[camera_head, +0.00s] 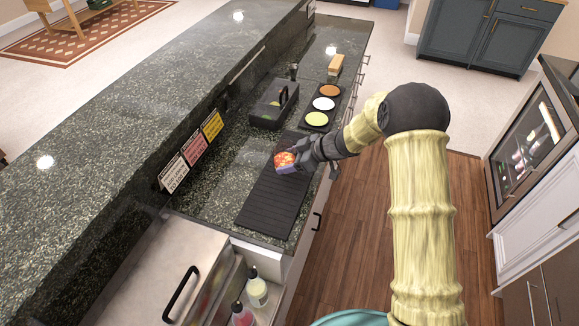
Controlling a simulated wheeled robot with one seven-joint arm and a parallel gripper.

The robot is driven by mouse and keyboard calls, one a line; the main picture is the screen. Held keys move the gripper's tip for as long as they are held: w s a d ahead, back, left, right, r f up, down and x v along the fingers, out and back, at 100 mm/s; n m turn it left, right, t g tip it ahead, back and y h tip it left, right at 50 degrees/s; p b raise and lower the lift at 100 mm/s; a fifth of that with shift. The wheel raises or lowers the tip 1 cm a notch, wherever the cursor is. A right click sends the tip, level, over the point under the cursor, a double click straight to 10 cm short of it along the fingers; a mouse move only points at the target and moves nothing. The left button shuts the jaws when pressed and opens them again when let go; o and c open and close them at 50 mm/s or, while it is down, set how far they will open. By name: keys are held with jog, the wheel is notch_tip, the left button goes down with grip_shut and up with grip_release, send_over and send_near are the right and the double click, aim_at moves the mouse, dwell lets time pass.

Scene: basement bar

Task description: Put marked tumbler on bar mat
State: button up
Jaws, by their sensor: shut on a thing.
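The marked tumbler (285,162) is a small cup with a mottled red-orange top and a purple side. My gripper (298,155) comes in from the right and is shut on it. The long black ribbed bar mat (270,205) lies on the lower counter. The tumbler is over the mat's upper part; I cannot tell whether its base touches the mat. My dark fingers hide its right side.
A black caddy (268,118) and a black tray (318,128) with round colored pieces stand behind the mat. Small signs (193,150) line the raised bar on the left. Bottles (257,288) and a steel lid (165,275) are in front. The mat's near part is bare.

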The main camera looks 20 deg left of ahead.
jog(key=shift+w+f, duration=0.1)
jog(key=shift+f, duration=1.45)
jog(key=shift+d, duration=0.15)
jog(key=o, duration=1.2)
jog(key=shift+a+f, duration=0.15)
jog(key=shift+a, duration=0.05)
jog(key=shift+s, duration=0.25)
jog(key=shift+w, duration=0.1)
jog(key=shift+d+r, duration=0.25)
jog(key=shift+r, duration=0.05)
jog(key=v, duration=1.1)
jog(key=shift+w+d+r+b, duration=0.1)
jog(key=shift+d+r+b, duration=0.1)
jog(key=shift+d+b, duration=0.1)
